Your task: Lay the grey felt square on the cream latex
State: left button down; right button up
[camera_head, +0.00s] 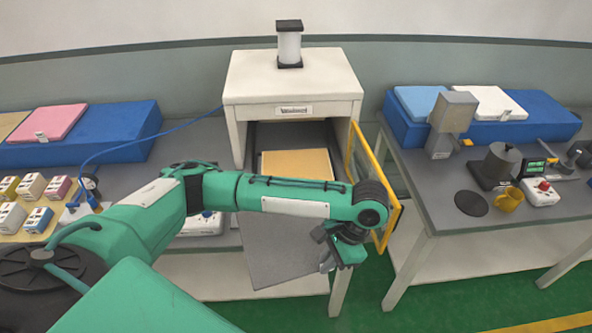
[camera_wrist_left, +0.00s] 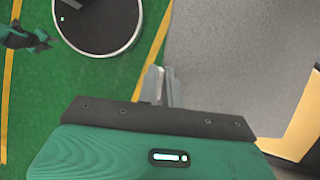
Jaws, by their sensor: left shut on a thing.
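The cream latex (camera_head: 297,164) lies flat inside the white cabinet's opening. Its edge also shows at the right of the left wrist view (camera_wrist_left: 303,138). The grey felt square (camera_head: 285,255) is spread in front of the latex, below my left arm, and its far part is hidden by that arm. It fills the upper right of the left wrist view (camera_wrist_left: 240,55). My left gripper (camera_head: 330,262) is shut on the felt's edge, near its front right corner. My right gripper (camera_wrist_left: 25,38) seems to show small at the upper left of the wrist view; its jaws are unclear.
The white cabinet (camera_head: 290,80) has a yellow-framed door (camera_head: 375,185) standing open at its right, close to my left forearm. A bench with small boxes (camera_head: 30,185) is at the left. The right table (camera_head: 440,195) carries a yellow mug (camera_head: 508,199) and instruments.

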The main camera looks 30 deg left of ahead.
aim_at(297, 172)
jog(key=i+j, duration=0.8)
